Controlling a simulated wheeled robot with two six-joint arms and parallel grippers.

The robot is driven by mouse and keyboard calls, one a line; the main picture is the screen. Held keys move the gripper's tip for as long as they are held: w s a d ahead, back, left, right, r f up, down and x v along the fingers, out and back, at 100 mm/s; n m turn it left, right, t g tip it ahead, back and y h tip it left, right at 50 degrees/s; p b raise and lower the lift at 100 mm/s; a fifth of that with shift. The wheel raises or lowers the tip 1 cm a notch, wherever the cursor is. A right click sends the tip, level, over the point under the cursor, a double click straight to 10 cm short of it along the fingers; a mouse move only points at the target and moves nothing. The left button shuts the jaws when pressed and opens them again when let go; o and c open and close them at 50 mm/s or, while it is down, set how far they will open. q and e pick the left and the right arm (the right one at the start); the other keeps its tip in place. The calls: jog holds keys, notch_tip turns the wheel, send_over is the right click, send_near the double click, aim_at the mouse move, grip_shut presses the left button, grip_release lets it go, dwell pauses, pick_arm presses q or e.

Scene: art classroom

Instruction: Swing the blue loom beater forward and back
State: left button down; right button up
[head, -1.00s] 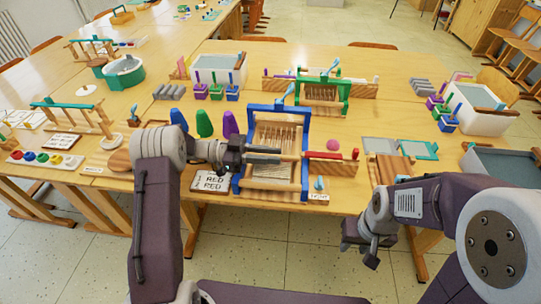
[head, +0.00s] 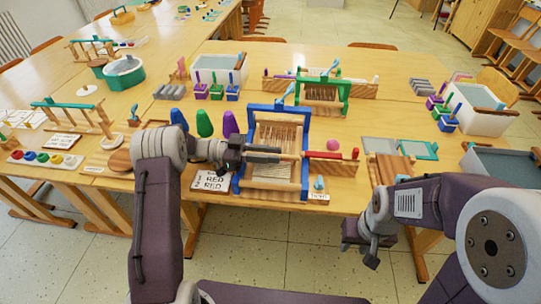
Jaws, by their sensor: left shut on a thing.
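The blue loom (head: 250,128) stands near the front edge of the table, with a blue frame and pale threads strung across it. My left gripper (head: 276,154) reaches in from the left over the loom's middle. It is shut on the beater, a wooden bar (head: 290,156) that crosses the threads; the jaws hide part of the bar. My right gripper (head: 365,248) hangs in front of the table's edge, away from the loom. It is small and dark, and its jaw opening is unclear.
A red shuttle (head: 323,155) lies just right of the loom, near a pink ball (head: 332,145). Purple (head: 229,123) and green (head: 204,123) cones stand behind my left arm. A green loom (head: 346,92) stands behind.

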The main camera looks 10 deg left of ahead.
pick_arm(q)
jog(key=shift+w+n, duration=0.3)
jog(key=shift+w, duration=0.1)
jog(key=shift+w+b, duration=0.45)
jog(key=shift+b, duration=0.45)
jog(key=shift+w+r, duration=0.2)
jog(key=shift+r, duration=0.4)
jog(key=c, duration=1.5)
grip_release()
jog(key=shift+w, duration=0.1)
jog(key=shift+o, duration=0.5)
jog(key=a, duration=0.9)
jog(key=shift+a, duration=0.1)
